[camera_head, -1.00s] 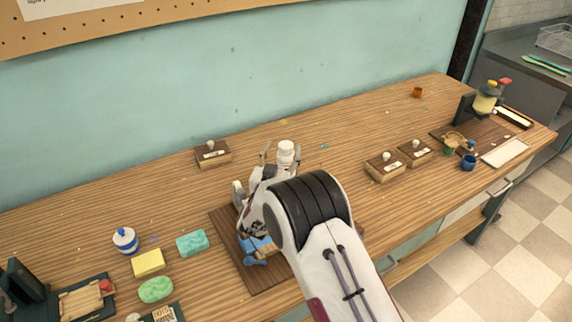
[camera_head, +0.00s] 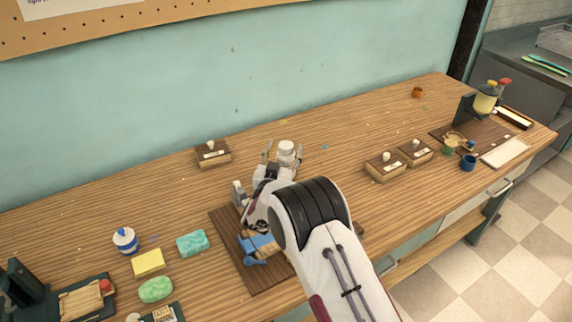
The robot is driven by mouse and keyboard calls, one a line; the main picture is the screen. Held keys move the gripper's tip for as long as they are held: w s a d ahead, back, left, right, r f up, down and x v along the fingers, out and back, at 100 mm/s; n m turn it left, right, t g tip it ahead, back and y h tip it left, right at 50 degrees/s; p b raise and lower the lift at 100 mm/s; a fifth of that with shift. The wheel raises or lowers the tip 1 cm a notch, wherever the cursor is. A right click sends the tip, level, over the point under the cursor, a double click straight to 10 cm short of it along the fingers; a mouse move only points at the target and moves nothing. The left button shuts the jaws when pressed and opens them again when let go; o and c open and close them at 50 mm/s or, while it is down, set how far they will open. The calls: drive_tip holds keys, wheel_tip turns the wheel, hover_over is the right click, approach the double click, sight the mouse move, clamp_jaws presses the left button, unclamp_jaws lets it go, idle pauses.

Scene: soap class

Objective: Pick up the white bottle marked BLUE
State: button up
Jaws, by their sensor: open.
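A white bottle (camera_head: 286,147) with a white cap stands upright on the wooden table, just past my gripper. Only its upper part shows; my gripper and arm hide the rest, and I cannot read any marking on it. My gripper (camera_head: 283,153) is open, with one fingertip to the left of the bottle and one to the right. I cannot tell whether either finger touches it.
A brown board (camera_head: 230,243) with a blue item (camera_head: 258,247) lies beneath my arm. A wooden box (camera_head: 212,155) stands back left, and two similar boxes (camera_head: 384,167) (camera_head: 416,152) stand to the right. Sponges (camera_head: 193,243) and a blue-white jar (camera_head: 125,240) are at left.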

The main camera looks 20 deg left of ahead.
drive_tip(key=shift+w, duration=1.15)
drive_tip(key=shift+c, duration=0.4)
clamp_jaws()
